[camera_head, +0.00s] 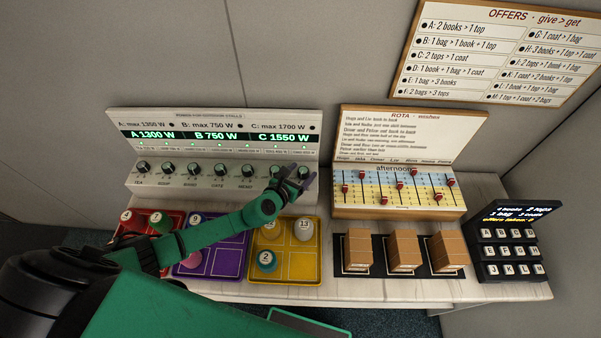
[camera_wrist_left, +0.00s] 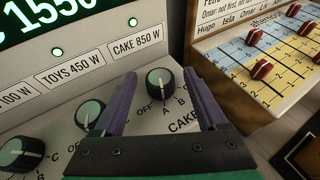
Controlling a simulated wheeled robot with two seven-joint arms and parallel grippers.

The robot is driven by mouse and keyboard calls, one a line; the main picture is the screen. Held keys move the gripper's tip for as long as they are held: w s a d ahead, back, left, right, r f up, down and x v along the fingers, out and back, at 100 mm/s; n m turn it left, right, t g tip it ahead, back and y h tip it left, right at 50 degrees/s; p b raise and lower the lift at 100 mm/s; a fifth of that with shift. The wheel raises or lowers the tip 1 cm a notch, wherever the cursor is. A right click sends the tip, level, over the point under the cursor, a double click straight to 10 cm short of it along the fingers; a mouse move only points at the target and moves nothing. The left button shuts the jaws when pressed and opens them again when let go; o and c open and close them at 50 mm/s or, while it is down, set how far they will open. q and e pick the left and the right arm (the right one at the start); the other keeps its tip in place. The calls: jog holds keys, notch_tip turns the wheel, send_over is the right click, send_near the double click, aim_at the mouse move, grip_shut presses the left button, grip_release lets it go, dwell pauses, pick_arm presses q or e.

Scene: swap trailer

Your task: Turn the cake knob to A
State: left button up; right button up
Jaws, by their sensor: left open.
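The cake knob (camera_wrist_left: 160,82) is a round dial with a dark rim and pale green face on the white panel. In the left wrist view the letters OFF, A and B show below it; I cannot tell for sure which mark it points to. A label above reads CAKE 850 W. My left gripper (camera_wrist_left: 160,76) is open, with its two purple fingers on either side of the knob in this view; I cannot tell whether they touch it. In the head view my left gripper (camera_head: 296,178) is at the panel's right end and partly hides the knob there. My right gripper is out of view.
The power panel (camera_head: 220,125) displays A 1300 W, B 750 W and C 1550 W, with several other knobs in its row. A rota board (camera_head: 410,135) with red sliders stands close on the right. Coloured trays (camera_head: 318,262) and brown boxes (camera_head: 404,250) stand in front.

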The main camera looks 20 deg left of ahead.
pick_arm(q)
jog(key=v, duration=1.4)
jog(key=shift+s, duration=0.3)
jog(key=shift+a, duration=0.1)
